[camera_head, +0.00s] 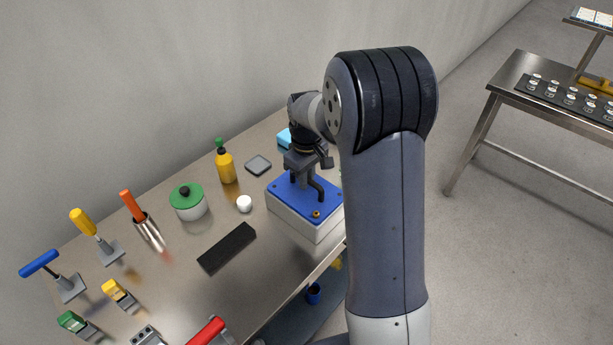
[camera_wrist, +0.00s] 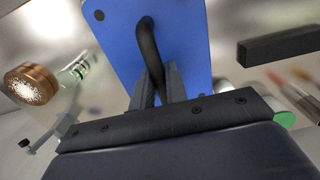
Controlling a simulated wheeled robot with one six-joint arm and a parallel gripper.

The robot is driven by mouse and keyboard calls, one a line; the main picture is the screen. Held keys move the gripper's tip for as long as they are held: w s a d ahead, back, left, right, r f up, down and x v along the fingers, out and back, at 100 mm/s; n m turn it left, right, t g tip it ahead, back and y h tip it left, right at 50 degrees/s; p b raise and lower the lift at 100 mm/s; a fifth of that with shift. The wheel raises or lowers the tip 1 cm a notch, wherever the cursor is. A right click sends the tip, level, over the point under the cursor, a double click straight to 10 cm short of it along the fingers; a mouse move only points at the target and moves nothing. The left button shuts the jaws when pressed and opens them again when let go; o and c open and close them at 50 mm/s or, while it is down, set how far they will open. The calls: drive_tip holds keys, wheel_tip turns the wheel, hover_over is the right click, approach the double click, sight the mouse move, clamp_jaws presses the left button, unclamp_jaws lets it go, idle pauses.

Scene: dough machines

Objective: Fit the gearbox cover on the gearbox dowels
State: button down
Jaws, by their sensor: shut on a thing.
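The gearbox cover is a blue plate (camera_head: 290,203) with a black arched handle (camera_wrist: 147,42). My gripper (camera_head: 306,180) is shut on this handle from above; its grey fingers (camera_wrist: 162,88) also show in the wrist view. The cover lies over the gearbox, a pale grey-white box (camera_head: 300,229) at the bench's right part, roughly in line with its top. I cannot tell whether the cover rests on it or hovers just above. A brass-coloured round part (camera_head: 316,213) shows at the cover's front corner. Other dowels are hidden by the cover and my arm.
A black bar (camera_head: 227,248), a white knob-like piece (camera_head: 244,203), a green-lidded pot (camera_head: 188,202), a yellow bottle (camera_head: 225,165) and a grey pad (camera_head: 258,164) stand left of the gearbox. Several handled tools stand farther left. A wall runs behind the bench.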

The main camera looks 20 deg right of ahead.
drive_tip(key=shift+r, duration=0.1)
idle(0.3)
drive_tip(key=c, duration=1.1)
unclamp_jaws()
drive_tip(key=shift+r, duration=0.1)
drive_tip(key=shift+r+p, duration=1.7)
drive_tip(key=shift+r, duration=0.45)
wheel_tip(320, 180, up, 11)
drive_tip(key=shift+f+b, duration=0.15)
drive_tip(key=shift+b, duration=0.6)
